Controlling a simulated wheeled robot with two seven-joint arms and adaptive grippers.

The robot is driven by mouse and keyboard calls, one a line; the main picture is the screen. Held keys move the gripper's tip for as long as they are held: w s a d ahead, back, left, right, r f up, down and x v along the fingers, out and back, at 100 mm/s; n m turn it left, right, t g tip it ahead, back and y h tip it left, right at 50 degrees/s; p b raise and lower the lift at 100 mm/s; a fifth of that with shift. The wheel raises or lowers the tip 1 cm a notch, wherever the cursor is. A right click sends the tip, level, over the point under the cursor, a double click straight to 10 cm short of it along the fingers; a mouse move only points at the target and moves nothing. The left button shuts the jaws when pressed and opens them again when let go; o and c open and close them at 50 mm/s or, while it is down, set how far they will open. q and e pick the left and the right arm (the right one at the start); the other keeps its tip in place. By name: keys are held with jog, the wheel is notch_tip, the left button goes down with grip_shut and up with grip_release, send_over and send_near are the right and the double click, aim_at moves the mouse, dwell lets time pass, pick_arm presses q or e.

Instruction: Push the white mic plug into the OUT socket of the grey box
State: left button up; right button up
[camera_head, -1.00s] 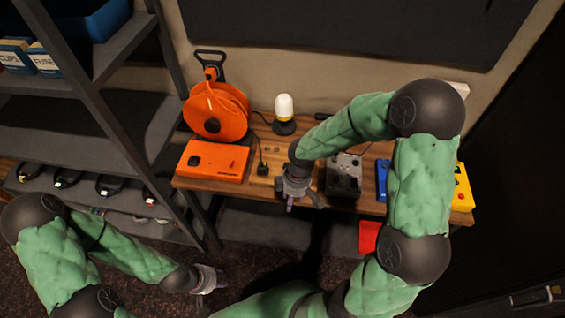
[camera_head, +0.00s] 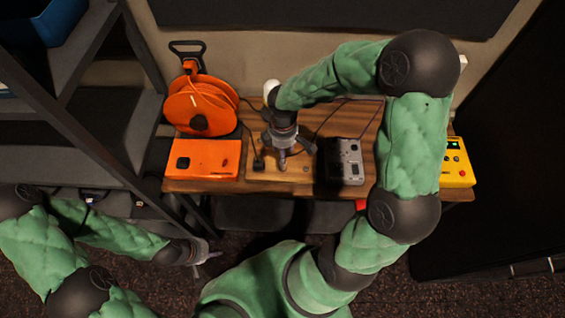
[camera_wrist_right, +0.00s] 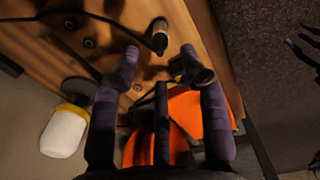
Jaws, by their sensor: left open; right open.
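The grey box (camera_head: 350,160) stands on the wooden desk, right of my right gripper (camera_head: 281,152). Its OUT socket cannot be read at this size. In the right wrist view, a plug with a pale barrel and a dark end (camera_wrist_right: 160,35), seemingly the white mic plug, is on the wood with a dark cable running off. It lies just beyond the spread fingertips of my right gripper (camera_wrist_right: 160,62), not gripped. In the head view that gripper hides it. My left gripper (camera_head: 205,254) is open and empty, low at the left, in front of the desk.
An orange cable reel (camera_head: 190,110) and an orange box (camera_head: 206,165) occupy the desk's left. A black plug (camera_head: 258,165) is beside the orange box. A yellow box (camera_head: 457,170) stands at the right end.

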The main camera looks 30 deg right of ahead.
jog(key=shift+f+b, duration=3.6)
jog(key=shift+f, duration=0.9)
grip_shut()
jog(key=shift+r+p, duration=0.15)
jog(key=shift+p, duration=0.15)
jog(key=shift+r+p, duration=2.5)
jog(key=shift+r, duration=0.4)
